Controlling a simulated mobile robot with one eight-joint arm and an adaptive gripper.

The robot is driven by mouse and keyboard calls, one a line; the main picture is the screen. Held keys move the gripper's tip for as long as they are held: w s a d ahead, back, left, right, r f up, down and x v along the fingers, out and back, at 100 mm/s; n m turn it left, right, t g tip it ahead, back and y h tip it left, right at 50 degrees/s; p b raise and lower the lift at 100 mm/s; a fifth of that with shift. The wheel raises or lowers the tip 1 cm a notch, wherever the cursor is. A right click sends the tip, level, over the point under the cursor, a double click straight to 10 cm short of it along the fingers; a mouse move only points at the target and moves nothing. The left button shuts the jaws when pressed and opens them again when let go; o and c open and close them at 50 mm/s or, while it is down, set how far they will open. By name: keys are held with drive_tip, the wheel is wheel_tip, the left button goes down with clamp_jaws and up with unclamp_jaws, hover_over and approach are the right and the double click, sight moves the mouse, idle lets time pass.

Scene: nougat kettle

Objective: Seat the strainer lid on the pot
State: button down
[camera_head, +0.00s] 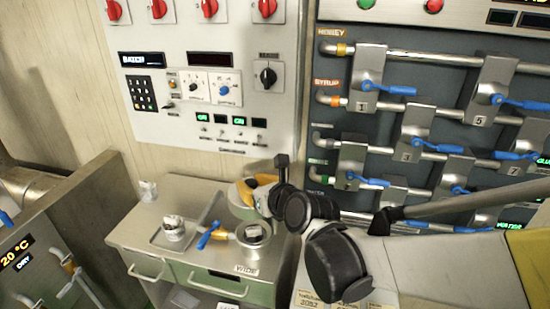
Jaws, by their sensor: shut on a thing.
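A small round metal pot (254,236) stands on the grey cabinet top. A blue-and-orange handle (214,236) lies at its left side, and a small grey piece shows at its top. My gripper (250,191), with yellow-orange fingers, is behind the pot in the picture. It is shut on a pale, round-edged thing (239,204) that looks like the strainer lid. The lid appears behind the pot, not over it. The gripper hides part of the lid, and I cannot tell its height above the cabinet top.
The cabinet (135,232) bears a shallow tray (158,238), a patterned can (173,228) and a small crumpled-looking item (148,190). A control panel (205,125) and a valve wall (430,60) with blue levers stand behind. A steel machine (75,230) is at left.

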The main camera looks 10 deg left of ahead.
drive_tip(key=shift+a+f+b, duration=0.1)
drive_tip(key=shift+f+b, duration=0.25)
drive_tip(key=shift+f, duration=0.2)
drive_tip(key=shift+f+b, duration=3.4)
drive_tip(key=shift+f, duration=0.65)
drive_tip(key=shift+w+f+b, duration=0.1)
drive_tip(key=shift+f+b, duration=0.8)
drive_tip(key=shift+f, duration=0.05)
drive_tip(key=shift+f, duration=0.65)
drive_tip(key=c, duration=0.5)
unclamp_jaws()
drive_tip(key=shift+c, duration=0.2)
wheel_tip(320, 180, up, 8)
drive_tip(key=p, duration=0.6)
